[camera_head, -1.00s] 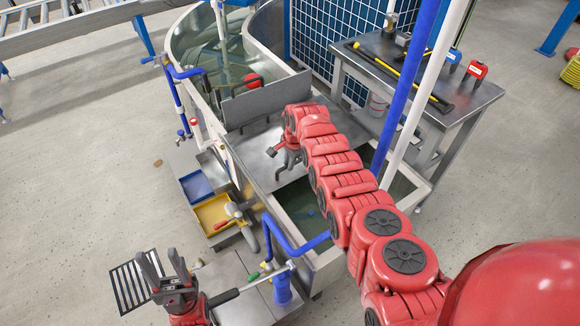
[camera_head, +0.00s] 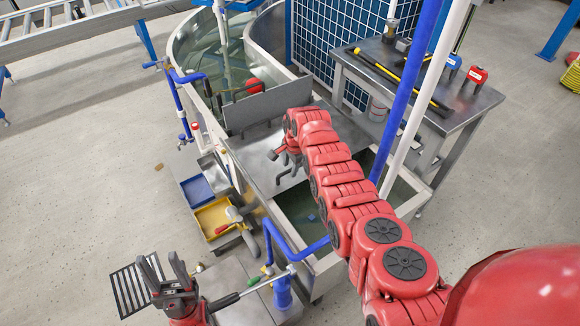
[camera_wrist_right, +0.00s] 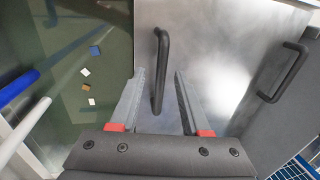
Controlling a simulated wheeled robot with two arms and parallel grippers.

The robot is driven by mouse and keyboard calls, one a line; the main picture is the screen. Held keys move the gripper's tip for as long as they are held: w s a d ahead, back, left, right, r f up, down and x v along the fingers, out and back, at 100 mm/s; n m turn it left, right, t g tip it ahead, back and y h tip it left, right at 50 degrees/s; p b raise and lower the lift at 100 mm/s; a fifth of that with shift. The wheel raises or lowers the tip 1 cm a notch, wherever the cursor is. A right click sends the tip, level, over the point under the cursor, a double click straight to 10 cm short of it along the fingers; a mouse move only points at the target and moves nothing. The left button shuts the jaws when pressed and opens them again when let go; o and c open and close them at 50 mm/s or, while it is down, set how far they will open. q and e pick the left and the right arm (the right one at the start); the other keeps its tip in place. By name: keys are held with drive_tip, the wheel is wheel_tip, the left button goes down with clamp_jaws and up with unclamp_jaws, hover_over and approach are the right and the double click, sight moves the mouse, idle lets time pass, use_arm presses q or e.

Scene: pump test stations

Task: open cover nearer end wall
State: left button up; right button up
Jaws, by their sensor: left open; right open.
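A flat grey metal cover (camera_head: 258,160) lies over part of the tank, with a black bar handle (camera_head: 287,171) on top. In the right wrist view this cover (camera_wrist_right: 205,45) fills the middle, and its handle (camera_wrist_right: 159,70) stands between my open fingers, not gripped. My right gripper (camera_wrist_right: 160,95) is open above the cover; in the head view it (camera_head: 279,154) is partly hidden by my arm. A second grey panel (camera_head: 262,110) stands upright behind, with a black handle (camera_head: 243,91). My left gripper (camera_head: 168,272) is open and empty at lower left, away from the tank.
Open water (camera_wrist_right: 85,75) with small floating bits shows beside the cover. Blue pipes (camera_head: 290,249) and a white pole (camera_head: 405,125) rise near the tank. Blue and yellow trays (camera_head: 197,190) sit at its left. A metal table (camera_head: 450,112) with tools stands at right.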

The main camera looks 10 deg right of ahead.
drive_tip(key=s+d+r+p, duration=0.1)
drive_tip(key=s+r+p, duration=0.2)
drive_tip(key=r, duration=1.3)
drive_tip(key=shift+p, duration=0.6)
drive_tip(key=shift+r, duration=0.1)
